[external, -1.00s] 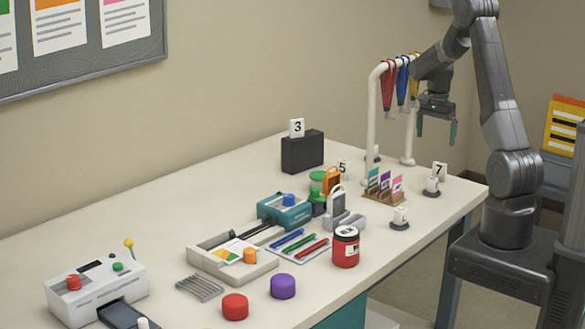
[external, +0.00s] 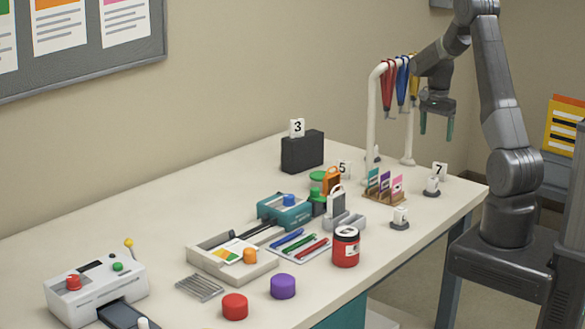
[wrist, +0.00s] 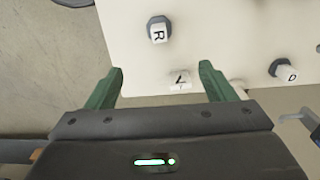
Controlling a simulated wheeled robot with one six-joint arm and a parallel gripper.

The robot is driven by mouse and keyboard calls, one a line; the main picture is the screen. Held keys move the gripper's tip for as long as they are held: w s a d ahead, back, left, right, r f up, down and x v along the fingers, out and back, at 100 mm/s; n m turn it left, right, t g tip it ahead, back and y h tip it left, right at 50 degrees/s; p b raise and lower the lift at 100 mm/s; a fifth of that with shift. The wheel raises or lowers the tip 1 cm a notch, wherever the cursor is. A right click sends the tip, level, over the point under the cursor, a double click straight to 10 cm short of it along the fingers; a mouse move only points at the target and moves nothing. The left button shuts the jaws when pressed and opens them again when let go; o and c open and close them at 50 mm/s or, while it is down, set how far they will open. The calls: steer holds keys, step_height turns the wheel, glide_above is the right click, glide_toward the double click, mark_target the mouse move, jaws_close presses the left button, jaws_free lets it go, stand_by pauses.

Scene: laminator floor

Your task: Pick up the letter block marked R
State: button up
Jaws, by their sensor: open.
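The letter block marked R (wrist: 158,33) is a small white block on a dark round-looking base. It stands on the table, toward the top of the wrist view and left of its middle. In the external view, the block on a dark base near the right corner appears to be it (external: 432,184), though its letter is too small to read. My gripper (external: 437,131) is open and empty, well above the table's right end. In the wrist view its green fingers (wrist: 162,69) are apart, with the R block beyond their tips.
A white 7 marker (wrist: 180,79) shows between my fingers. Another lettered block (wrist: 287,72) stands at the right. The external view shows a white rack with hanging lanyards (external: 388,85) close to my gripper, a card holder (external: 385,198), and another block (external: 400,216).

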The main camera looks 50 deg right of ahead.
steer(key=c, duration=0.4)
steer(key=shift+c, duration=0.2)
steer(key=n+b, duration=0.8)
steer(key=n, duration=1.1)
glide_above(433, 178)
steer(key=f, duration=1.1)
steer(key=shift+s+f, duration=0.15)
steer(key=shift+s, duration=0.1)
steer(key=shift+w+f+p, duration=0.2)
steer(key=shift+f+p, duration=0.55)
steer(key=shift+f, duration=2.05)
